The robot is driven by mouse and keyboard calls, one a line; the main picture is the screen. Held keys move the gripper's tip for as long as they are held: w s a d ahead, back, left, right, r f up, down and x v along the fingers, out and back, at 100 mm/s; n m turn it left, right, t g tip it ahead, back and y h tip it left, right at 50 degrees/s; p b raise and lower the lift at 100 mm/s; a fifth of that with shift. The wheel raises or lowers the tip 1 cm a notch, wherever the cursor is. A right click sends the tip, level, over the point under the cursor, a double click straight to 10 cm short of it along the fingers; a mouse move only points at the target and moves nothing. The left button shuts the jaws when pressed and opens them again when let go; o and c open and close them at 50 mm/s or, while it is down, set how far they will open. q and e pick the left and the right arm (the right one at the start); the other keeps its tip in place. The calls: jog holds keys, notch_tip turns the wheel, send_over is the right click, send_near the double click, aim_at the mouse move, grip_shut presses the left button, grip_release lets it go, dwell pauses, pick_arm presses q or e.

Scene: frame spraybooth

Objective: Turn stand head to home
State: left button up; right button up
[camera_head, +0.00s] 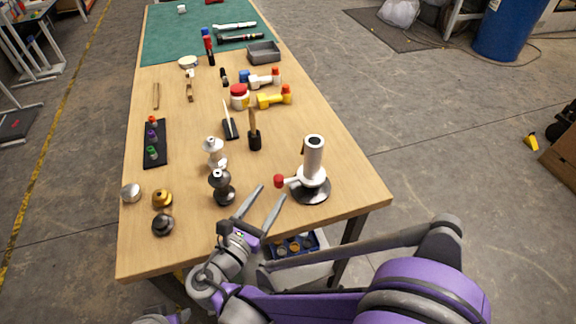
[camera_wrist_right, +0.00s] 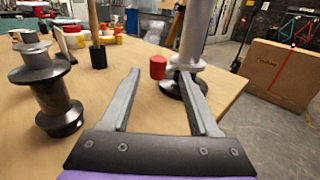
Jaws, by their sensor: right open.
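The stand (camera_head: 313,172) is near the table's front right corner. It has a round dark base, a pale upright tube as its head and a red knob (camera_head: 279,181) pointing left. My right gripper (camera_head: 268,198) is open and empty at the front edge, left of and nearer than the stand. In the right wrist view the stand (camera_wrist_right: 193,50) rises beyond the right finger, and the red knob (camera_wrist_right: 157,67) shows between the open fingers, apart from them. The lower part of the stand is partly hidden by the right finger there. My left gripper is not clearly visible.
The wooden table (camera_head: 340,185) holds a black spool-shaped piece (camera_head: 222,187) left of my right gripper, also in the right wrist view (camera_wrist_right: 48,85). Bare table surrounds the stand's right side.

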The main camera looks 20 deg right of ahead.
aim_at(281, 175)
jog(key=shift+w+d+r, duration=0.2)
jog(key=shift+w+d, duration=0.1)
jog(key=shift+w, duration=0.15)
jog(key=x, duration=0.8)
jog(key=shift+w, duration=0.15)
grip_shut()
dwell(0.9)
